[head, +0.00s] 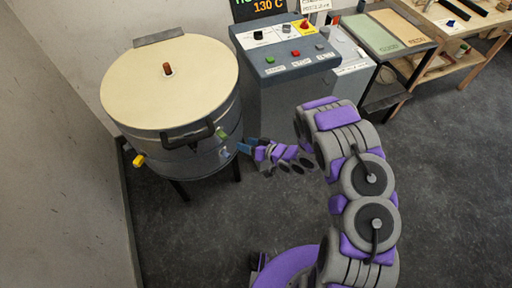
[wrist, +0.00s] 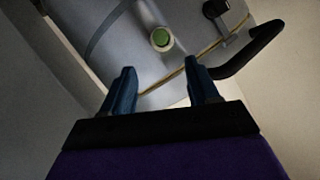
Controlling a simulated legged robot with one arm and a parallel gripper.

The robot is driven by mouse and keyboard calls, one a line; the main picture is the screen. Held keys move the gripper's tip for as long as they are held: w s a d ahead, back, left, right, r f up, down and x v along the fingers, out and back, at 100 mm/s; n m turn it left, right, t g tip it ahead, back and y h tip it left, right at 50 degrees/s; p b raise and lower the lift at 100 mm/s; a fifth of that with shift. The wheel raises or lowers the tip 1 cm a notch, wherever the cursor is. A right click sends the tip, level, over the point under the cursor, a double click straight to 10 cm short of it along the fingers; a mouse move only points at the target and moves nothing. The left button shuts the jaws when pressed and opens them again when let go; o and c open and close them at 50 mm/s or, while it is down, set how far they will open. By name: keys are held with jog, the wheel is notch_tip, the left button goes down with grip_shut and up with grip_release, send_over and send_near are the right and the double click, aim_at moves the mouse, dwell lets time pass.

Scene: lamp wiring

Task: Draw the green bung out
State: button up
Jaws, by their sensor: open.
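The green bung (wrist: 161,38) sits in a pale round collar on the curved metal side of the drum. In the head view the green bung (head: 221,135) shows small on the drum's right side, near the handle. My gripper (wrist: 159,68) is open and empty, its two blue fingers spread apart. In the wrist view the bung lies beyond the fingertips, about midway between them, with a gap left. In the head view my gripper (head: 243,147) is just to the right of the drum wall; I cannot tell the exact distance.
The drum (head: 180,105) has a cream lid with a brown knob (head: 168,69). A black handle (head: 188,136) juts from its front; the handle (wrist: 250,52) is right of the fingers in the wrist view. A yellow piece (head: 139,161) sticks out low left. A control console (head: 285,55) stands behind.

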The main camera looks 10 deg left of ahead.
aim_at(226, 137)
jog(key=b+x, duration=0.1)
jog(key=x, duration=1.1)
jog(key=shift+a+b, duration=0.15)
jog(key=shift+b, duration=0.25)
jog(key=shift+c, duration=0.3)
grip_shut()
jog(key=c, duration=0.6)
grip_release()
grip_shut()
jog(key=shift+s+d+f, duration=0.1)
jog(key=shift+s+d, duration=0.4)
jog(key=shift+d, duration=0.1)
jog(key=s+d, duration=0.5)
jog(key=d, duration=0.2)
jog(key=shift+s+d, duration=0.3)
jog(key=shift+d, duration=0.05)
dwell(0.3)
